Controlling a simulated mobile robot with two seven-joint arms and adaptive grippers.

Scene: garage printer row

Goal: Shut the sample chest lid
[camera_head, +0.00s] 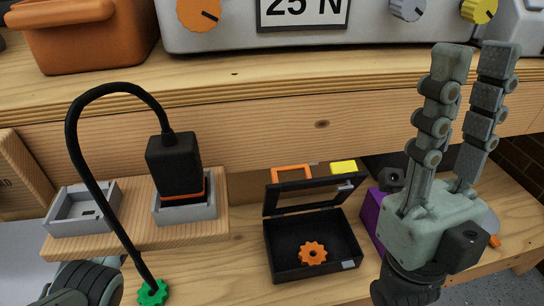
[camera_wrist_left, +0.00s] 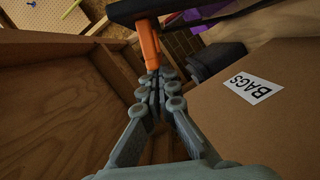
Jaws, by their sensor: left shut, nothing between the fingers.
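The black sample chest (camera_head: 345,232) stands on the wooden bench with its lid (camera_head: 271,200) raised and tilted back. The lid has a clear window and an orange handle (camera_head: 291,173) on its upper edge. An orange gear (camera_head: 312,253) lies inside. My right gripper (camera_head: 474,62) is open, fingers pointing up, to the right of the chest and apart from it. My left gripper (camera_wrist_left: 154,82) is shut and empty in the left wrist view, close to an orange bar (camera_wrist_left: 148,45) under a black edge. I cannot tell whether they touch. Its fingers are not visible in the head view.
A purple box (camera_head: 376,218) sits right of the chest. A charger block (camera_head: 174,165) with a looping black cable stands left, near a green gear (camera_head: 153,292). A ledge with a grey machine (camera_head: 370,32) runs behind. A cardboard BAGS box (camera_wrist_left: 290,125) is beside my left gripper.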

